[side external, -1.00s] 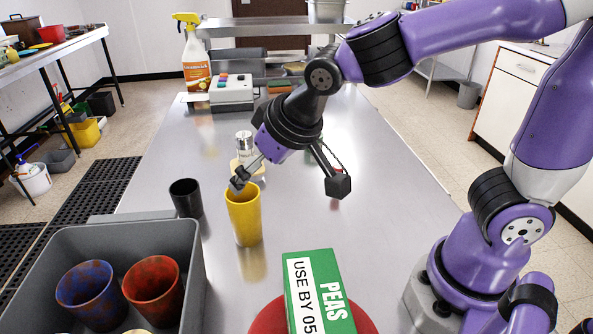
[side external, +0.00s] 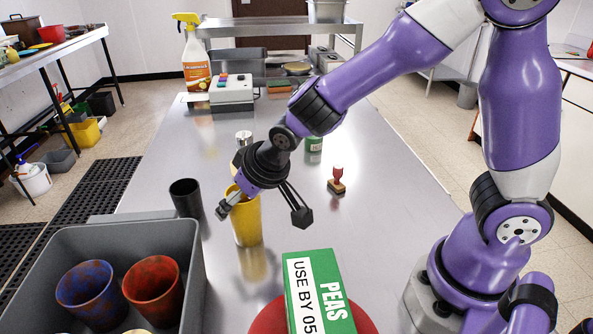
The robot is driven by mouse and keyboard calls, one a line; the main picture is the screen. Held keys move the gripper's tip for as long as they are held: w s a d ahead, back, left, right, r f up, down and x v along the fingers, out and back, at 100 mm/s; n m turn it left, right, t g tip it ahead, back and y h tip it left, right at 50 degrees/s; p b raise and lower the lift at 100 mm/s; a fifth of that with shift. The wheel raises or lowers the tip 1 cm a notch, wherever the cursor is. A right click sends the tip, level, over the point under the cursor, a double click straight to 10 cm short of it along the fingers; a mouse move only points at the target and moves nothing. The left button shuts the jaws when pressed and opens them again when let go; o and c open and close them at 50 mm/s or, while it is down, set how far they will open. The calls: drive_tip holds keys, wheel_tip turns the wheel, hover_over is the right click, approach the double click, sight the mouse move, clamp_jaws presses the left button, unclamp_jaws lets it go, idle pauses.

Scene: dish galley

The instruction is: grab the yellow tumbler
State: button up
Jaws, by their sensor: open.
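The yellow tumbler (side external: 247,224) stands upright on the steel counter, near the middle of the side external view. My gripper (side external: 260,213) is open at the tumbler's upper part. One finger shows on the left side, over the tumbler's left rim, and the other finger hangs apart to its right. The wrist and the left finger hide part of the tumbler's rim. I cannot tell whether either finger touches it.
A black cup (side external: 186,198) stands close to the left. A grey bin (side external: 200,262) holding a blue and a red tumbler is at front left. A green peas box (side external: 318,290) stands in front. A stamp (side external: 337,181) is to the right; the right counter is mostly clear.

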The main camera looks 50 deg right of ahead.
drive_tip(key=c, duration=1.2)
